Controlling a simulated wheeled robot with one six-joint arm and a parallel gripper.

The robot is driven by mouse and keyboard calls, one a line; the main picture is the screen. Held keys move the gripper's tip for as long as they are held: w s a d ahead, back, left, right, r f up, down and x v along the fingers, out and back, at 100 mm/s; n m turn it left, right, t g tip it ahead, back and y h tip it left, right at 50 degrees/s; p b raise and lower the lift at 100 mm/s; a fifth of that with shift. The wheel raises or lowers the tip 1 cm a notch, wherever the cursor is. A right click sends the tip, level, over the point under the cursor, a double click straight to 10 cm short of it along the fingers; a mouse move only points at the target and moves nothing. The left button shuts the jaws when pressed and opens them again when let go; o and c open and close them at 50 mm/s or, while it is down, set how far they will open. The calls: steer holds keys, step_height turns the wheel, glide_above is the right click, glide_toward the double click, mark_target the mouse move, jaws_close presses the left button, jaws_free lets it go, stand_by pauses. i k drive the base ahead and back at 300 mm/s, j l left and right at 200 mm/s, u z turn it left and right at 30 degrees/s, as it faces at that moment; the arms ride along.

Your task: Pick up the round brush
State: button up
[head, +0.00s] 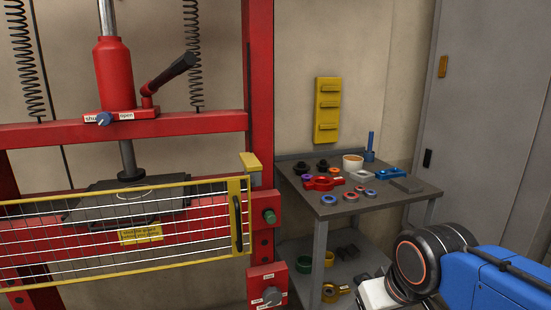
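I cannot say for sure which thing is the round brush. An upright blue piece with a thin stem (370,147) stands at the back right of the grey side table (385,208), and it may be the brush. It is small in view, and no bristles can be made out. My gripper is not in view. Only part of my blue and black arm shows at the lower right, in front of and below the table.
The table also holds a white cup (352,165), a red part (322,184), several coloured rings, a blue part (390,173) and a dark block (407,185). A red press with a mesh guard (90,235) stands left. A grey cabinet (480,130) stands right.

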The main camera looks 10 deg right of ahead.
mark_target(371, 135)
steer(key=z, duration=0.7)
